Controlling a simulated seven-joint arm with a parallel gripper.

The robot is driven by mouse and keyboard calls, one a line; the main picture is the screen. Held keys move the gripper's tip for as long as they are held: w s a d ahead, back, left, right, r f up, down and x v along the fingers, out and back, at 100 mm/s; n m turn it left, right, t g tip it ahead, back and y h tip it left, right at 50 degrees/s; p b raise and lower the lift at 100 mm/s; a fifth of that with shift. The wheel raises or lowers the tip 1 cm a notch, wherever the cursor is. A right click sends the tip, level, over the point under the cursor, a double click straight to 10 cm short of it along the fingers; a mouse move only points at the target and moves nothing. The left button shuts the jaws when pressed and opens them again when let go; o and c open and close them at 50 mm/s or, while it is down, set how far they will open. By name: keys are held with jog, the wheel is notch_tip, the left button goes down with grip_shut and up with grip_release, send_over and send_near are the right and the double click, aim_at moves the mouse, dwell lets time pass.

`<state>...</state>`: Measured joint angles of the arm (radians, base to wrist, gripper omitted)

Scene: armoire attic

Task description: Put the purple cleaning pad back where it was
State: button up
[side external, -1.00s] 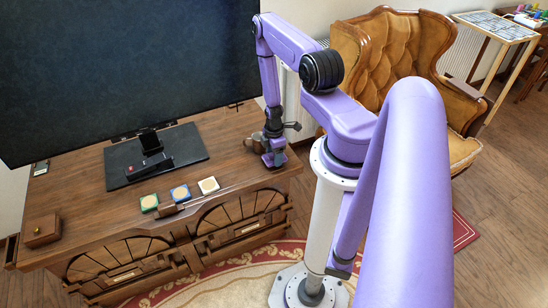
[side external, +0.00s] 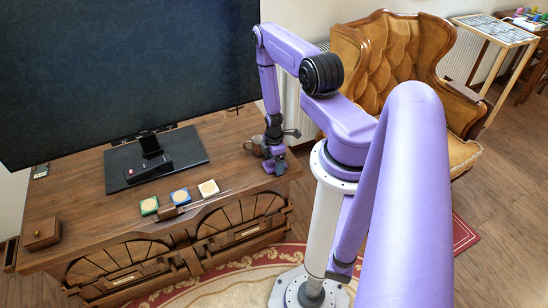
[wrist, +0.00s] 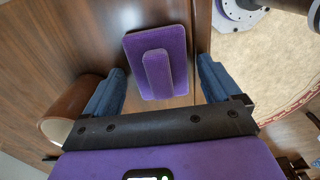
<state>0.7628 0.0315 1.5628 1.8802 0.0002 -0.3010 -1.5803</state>
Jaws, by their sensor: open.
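The purple cleaning pad (wrist: 133,54) is flat and rounded at the corners, with a raised bar-shaped handle (wrist: 158,74) on top. In the wrist view it lies on the wooden cabinet top close to its edge. My gripper (wrist: 161,66) is open, with one blue-grey finger on each side of the pad and visible gaps between. In the side view my gripper (side external: 275,163) points down at the right end of the cabinet top. There the pad is hard to tell from the gripper.
A brown mug (side external: 254,147) stands close beside my gripper; it also shows in the wrist view (wrist: 68,112). A large screen (side external: 130,70) stands behind. The cabinet top (side external: 225,165) between blocks and gripper is clear.

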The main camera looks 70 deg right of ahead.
notch_tip(320, 180, up, 12)
jog(key=w+a+r+n, duration=0.1)
jog(key=w+a+r, duration=0.4)
jog(key=a+r, duration=0.35)
jog(key=w+a+r+n, duration=0.1)
jog(key=w+a+r, duration=0.3)
jog(key=a+r, duration=0.5)
jog(key=s+a+r, duration=0.8)
jog(key=a+r, duration=0.1)
jog(key=a, duration=0.3)
jog(key=s+a+r+n, duration=0.1)
jog(key=s+r, duration=0.4)
jog(key=s, duration=0.6)
jog(key=shift+a+r+n, duration=0.2)
jog(key=shift+a+n, duration=0.1)
jog(key=shift+a, duration=0.2)
